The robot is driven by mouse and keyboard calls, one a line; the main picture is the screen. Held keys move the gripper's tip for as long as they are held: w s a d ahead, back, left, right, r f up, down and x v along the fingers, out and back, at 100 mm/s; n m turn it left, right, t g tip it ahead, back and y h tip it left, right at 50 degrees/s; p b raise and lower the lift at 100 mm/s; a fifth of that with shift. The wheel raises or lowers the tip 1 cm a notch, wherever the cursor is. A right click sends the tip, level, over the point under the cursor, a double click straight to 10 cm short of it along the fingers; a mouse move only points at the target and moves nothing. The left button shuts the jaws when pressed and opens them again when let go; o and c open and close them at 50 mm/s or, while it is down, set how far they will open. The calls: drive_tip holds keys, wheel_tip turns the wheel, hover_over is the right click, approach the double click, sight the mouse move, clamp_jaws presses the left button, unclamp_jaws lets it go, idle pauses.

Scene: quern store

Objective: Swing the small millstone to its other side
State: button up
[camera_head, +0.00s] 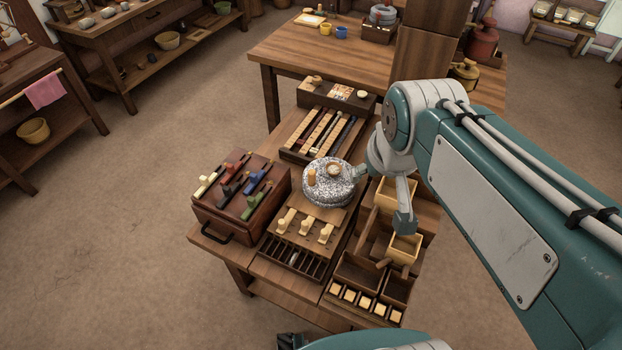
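The small millstone (322,193) is a round, speckled grey-white stone on the low bench, near the middle of the head view. A short orange-tan upright peg (311,177) stands on its left side. A pale wooden ring (334,169) sits near its centre, towards the far side. My gripper (383,197) is just right of the stone with its fingers spread. One teal fingertip is close to the stone's right rim; I cannot tell whether it touches. Nothing shows between the fingers, and my arm hides part of this area.
A brown case (243,232) with coloured handles stands left of the stone. A wooden board with pale knobs (305,228) is in front, and slotted racks (323,133) lie behind. A larger table (318,62) stands behind.

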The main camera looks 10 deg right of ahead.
drive_tip(key=w+a+f+g, duration=0.1)
drive_tip(key=w+f+g, duration=0.1)
drive_tip(key=w, duration=0.8)
drive_tip(key=n+g, duration=0.2)
drive_tip(key=g, duration=0.1)
hover_over(312, 178)
drive_tip(key=w, duration=0.1)
wheel_tip(312, 178, down, 21)
drive_tip(key=shift+r, duration=0.1)
drive_tip(key=shift+w+f, duration=0.2)
drive_tip(key=shift+f, duration=0.3)
wheel_tip(312, 178, down, 10)
drive_tip(key=shift+f, duration=0.25)
clamp_jaws()
